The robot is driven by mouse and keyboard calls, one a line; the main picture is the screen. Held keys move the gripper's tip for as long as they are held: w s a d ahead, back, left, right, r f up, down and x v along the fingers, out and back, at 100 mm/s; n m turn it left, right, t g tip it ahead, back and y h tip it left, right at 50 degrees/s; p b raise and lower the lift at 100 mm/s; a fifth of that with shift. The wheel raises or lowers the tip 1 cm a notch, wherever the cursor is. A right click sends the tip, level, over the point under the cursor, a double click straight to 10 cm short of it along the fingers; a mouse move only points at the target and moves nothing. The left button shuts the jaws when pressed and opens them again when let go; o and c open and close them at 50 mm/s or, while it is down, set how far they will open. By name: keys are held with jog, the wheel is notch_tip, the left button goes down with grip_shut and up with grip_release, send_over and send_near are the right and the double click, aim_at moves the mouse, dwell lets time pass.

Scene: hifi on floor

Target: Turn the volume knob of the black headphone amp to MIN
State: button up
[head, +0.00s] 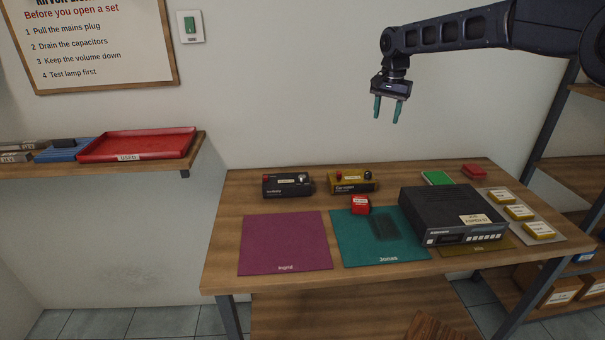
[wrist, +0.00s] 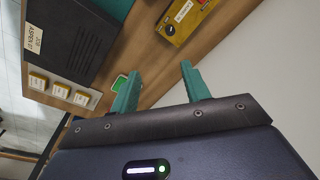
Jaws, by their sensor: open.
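A small black box (head: 287,186) with a red part and a pale part on top stands at the back left of the workbench. It looks like the headphone amp, but its lettering and knob setting are too small to read. A similar gold box (head: 352,184) stands to its right, with a red part and a dark knob; part of it also shows in the wrist view (wrist: 184,18). My gripper (head: 387,111) is open and empty, high above the back of the bench, to the right of both boxes. Its two teal fingers also show in the wrist view (wrist: 160,90).
A large black unit (head: 448,208) with a label stands at the right. Yellow-edged boxes (head: 519,212) lie far right. A red tray (head: 138,144) sits on the wall shelf.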

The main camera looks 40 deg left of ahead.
jog(key=s+a+f, duration=0.3)
jog(key=a, duration=0.3)
jog(key=s+a+f, duration=0.3)
jog(key=a, duration=0.2)
jog(key=g, duration=0.1)
send_near(302, 176)
jog(key=shift+h, duration=0.4)
jog(key=f, duration=0.8)
jog(key=shift+a+f, duration=0.2)
jog(key=shift+a, duration=0.05)
jog(key=c, duration=1)
